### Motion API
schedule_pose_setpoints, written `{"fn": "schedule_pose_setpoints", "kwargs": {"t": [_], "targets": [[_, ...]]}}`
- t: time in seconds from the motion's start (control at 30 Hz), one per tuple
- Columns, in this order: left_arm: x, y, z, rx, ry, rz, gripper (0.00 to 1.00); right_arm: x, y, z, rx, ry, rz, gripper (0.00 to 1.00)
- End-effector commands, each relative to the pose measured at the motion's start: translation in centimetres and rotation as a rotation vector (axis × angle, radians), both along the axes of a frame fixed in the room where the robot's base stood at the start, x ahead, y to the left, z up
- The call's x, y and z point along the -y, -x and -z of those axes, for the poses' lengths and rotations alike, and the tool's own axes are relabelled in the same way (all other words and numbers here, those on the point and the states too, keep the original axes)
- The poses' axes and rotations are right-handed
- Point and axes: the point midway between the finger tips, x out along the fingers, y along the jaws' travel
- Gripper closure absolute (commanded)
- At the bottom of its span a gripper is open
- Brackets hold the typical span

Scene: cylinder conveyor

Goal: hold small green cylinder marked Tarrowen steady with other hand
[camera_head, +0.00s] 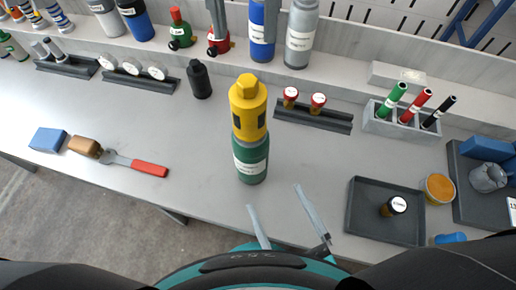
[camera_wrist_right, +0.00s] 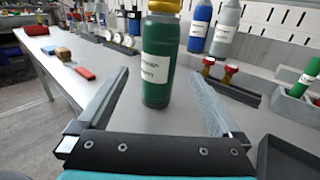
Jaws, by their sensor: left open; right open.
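A green cylinder (camera_head: 251,165) with a white label stands upright on the bench, with a yellow cap (camera_head: 248,108) on top. It also shows in the right wrist view (camera_wrist_right: 159,78); its label is too blurred to read surely. My right gripper (camera_head: 282,198) is open and empty, on the near side of the cylinder. In the right wrist view its fingers (camera_wrist_right: 160,88) spread either side of the cylinder, which appears ahead and apart from them.
A black cylinder (camera_head: 199,79) and a rack with red gauges (camera_head: 313,115) stand behind. A pen holder (camera_head: 408,124), a dark tray (camera_head: 386,211) and an orange-topped tub (camera_head: 438,188) are at right. A red-handled tool (camera_head: 137,165) lies at left.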

Motion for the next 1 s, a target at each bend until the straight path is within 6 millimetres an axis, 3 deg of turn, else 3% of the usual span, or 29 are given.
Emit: {"fn": "schedule_pose_setpoints", "kwargs": {"t": [0.4,0.6,0.8,1.0], "targets": [[0.0,0.0,0.0,0.0,0.0,0.0,0.5,-2.9,-7.9,-0.1,0.005,-0.001,0.005,0.0],[0.0,0.0,0.0,0.0,0.0,0.0,0.5,-4.0,-10.8,0.0,0.003,0.002,0.003,0.0],[0.0,0.0,0.0,0.0,0.0,0.0,0.5,-4.5,-12.2,0.0,0.002,0.002,0.001,0.0],[0.0,0.0,0.0,0.0,0.0,0.0,0.5,-4.6,-12.4,0.0,0.001,0.002,0.0,0.0]]}}
